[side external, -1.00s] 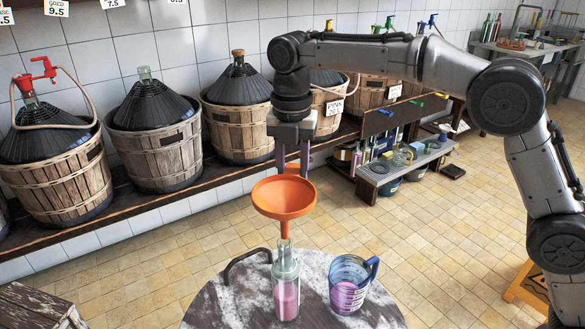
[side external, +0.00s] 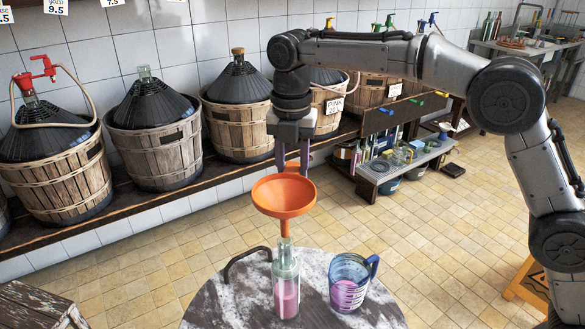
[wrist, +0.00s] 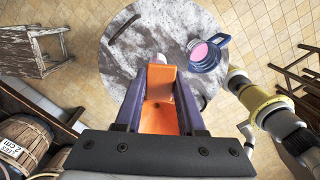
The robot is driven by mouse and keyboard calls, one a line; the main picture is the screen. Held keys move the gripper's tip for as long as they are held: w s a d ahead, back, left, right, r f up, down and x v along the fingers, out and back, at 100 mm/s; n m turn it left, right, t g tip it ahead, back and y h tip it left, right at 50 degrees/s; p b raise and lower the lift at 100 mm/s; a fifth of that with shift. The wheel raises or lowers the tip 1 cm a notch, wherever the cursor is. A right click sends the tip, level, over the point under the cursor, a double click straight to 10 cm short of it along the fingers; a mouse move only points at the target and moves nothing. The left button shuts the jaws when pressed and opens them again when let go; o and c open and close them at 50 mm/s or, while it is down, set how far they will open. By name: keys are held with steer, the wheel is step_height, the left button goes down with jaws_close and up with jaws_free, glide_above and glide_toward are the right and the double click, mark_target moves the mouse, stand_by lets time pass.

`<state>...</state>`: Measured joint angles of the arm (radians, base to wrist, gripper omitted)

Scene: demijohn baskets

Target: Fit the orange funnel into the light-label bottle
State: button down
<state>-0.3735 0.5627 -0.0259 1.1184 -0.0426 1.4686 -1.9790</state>
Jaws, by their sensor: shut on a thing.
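The orange funnel (side external: 284,196) is upright above the small round table, its spout at the mouth of the clear bottle (side external: 286,284). The bottle stands upright with pink liquid in its lower part; I cannot tell from here how deep the spout sits in the neck. My gripper (side external: 291,170) is shut on the funnel at its rim, from above and behind. In the wrist view the funnel (wrist: 158,112) shows between the two fingers of my gripper (wrist: 160,95) and hides most of the bottle.
A blue-handled jug (side external: 349,284) with pink liquid stands right of the bottle on the marbled round table (side external: 225,302). A dark curved handle-like piece (side external: 240,262) lies at its left. Demijohns in wooden baskets (side external: 155,150) line the back shelf. A wooden stool (side external: 35,310) stands at lower left.

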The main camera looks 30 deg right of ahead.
mark_target(292, 192)
steer(key=shift+f, duration=2.75)
stand_by(0.6)
steer(key=shift+c, duration=2.1)
jaws_free()
steer(key=r, duration=1.3)
steer(key=shift+s+a+r, duration=0.2)
steer(key=shift+r, duration=0.2)
